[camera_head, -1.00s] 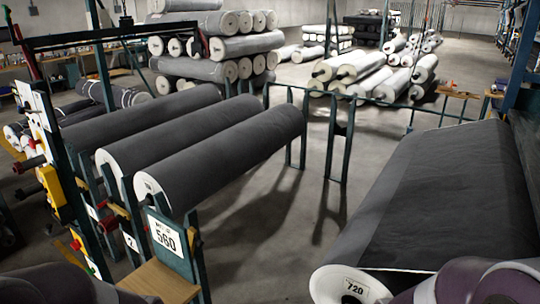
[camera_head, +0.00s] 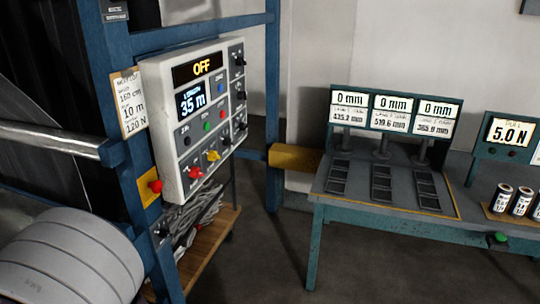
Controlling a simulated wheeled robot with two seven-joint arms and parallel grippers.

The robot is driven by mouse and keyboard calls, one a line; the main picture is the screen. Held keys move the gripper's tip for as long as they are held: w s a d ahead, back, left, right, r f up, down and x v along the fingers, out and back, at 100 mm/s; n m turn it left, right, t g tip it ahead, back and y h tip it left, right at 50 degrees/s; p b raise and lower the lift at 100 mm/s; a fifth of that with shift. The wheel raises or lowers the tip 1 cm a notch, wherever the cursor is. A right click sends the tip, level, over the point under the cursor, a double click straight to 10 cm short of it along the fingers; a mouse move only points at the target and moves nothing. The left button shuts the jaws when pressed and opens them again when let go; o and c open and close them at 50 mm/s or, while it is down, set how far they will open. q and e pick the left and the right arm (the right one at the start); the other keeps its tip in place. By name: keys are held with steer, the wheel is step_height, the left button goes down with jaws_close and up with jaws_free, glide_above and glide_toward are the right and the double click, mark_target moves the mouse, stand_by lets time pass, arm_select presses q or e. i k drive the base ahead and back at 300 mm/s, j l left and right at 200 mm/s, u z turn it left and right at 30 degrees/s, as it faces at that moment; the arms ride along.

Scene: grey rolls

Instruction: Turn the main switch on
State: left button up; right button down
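A white control panel (camera_head: 167,137) is mounted on a blue frame at left centre. The small labels are unreadable, so I cannot tell which control is the main switch. A red button on a yellow box (camera_head: 152,187) sits at the panel's lower left. Neither gripper is in view.
A blue post (camera_head: 115,120) stands left of the panel. A large banded light-grey rounded shape (camera_head: 75,265) fills the lower left. A wooden shelf (camera_head: 205,250) with cables is below the panel. A green table (camera_head: 400,226) with gauges stands right. Bare floor (camera_head: 262,260) lies between.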

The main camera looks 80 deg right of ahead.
mark_target(195, 172)
steer(key=z, duration=2.5)
steer(key=i+l+u, duration=0.15)
steer(key=l, duration=0.25)
steer(key=i+l+u, duration=0.1)
steer(key=i+l, duration=0.2)
steer(key=l, duration=0.2)
steer(key=i+l+u, duration=0.15)
steer(key=l, duration=0.3)
steer(key=i+l+u, duration=0.15)
steer(key=l, duration=0.35)
steer(key=i+l+u, duration=0.1)
steer(key=l, duration=0.4)
steer(key=i+l+u, duration=0.15)
steer(key=l, duration=0.35)
steer(key=i+l+u, duration=0.15)
steer(key=l, duration=0.4)
steer(key=i+l+u, duration=0.1)
steer(key=l, duration=0.4)
